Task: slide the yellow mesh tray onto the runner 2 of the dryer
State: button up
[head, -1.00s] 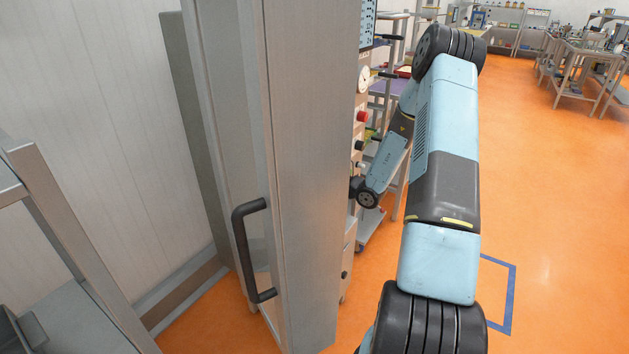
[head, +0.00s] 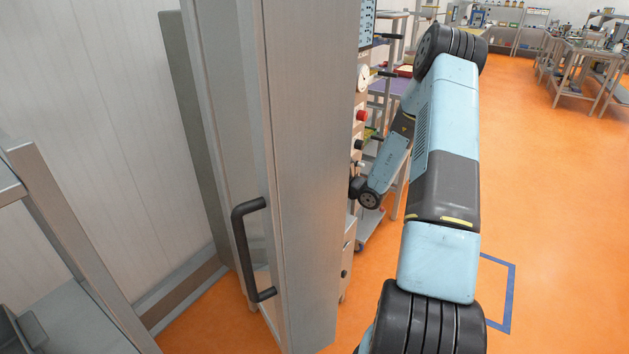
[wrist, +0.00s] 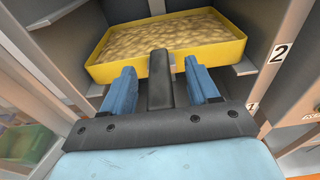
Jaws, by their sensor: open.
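In the wrist view the yellow mesh tray (wrist: 96,73), filled with beige pieces, sits inside the dryer (wrist: 294,60) beside the label 2 (wrist: 280,52). Ledges of runner 2 (wrist: 243,68) show at the tray's lower right and lower left; whether its whole underside rests on them is hidden. A black handle (wrist: 160,85) stretches from the tray's front toward my palm. My gripper (wrist: 160,68) is open, with one blue finger on each side of the handle and visible gaps between. The head view hides my gripper and the tray.
In the head view a tall grey metal panel with a black handle (head: 240,250) stands left of my arm. A metal frame (head: 70,240) is at far left. Another runner ledge (wrist: 250,102) shows lower in the dryer. Orange floor (head: 560,200) at right is clear.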

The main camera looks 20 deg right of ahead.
jog(key=v, duration=1.3)
jog(key=shift+s+f, duration=0.1)
jog(key=shift+f, duration=0.05)
jog(key=f+v, duration=0.1)
jog(key=v, duration=0.7)
jog(key=shift+s+d, duration=0.3)
jog(key=shift+s, duration=0.05)
jog(key=shift+s, duration=0.1)
dwell(0.6)
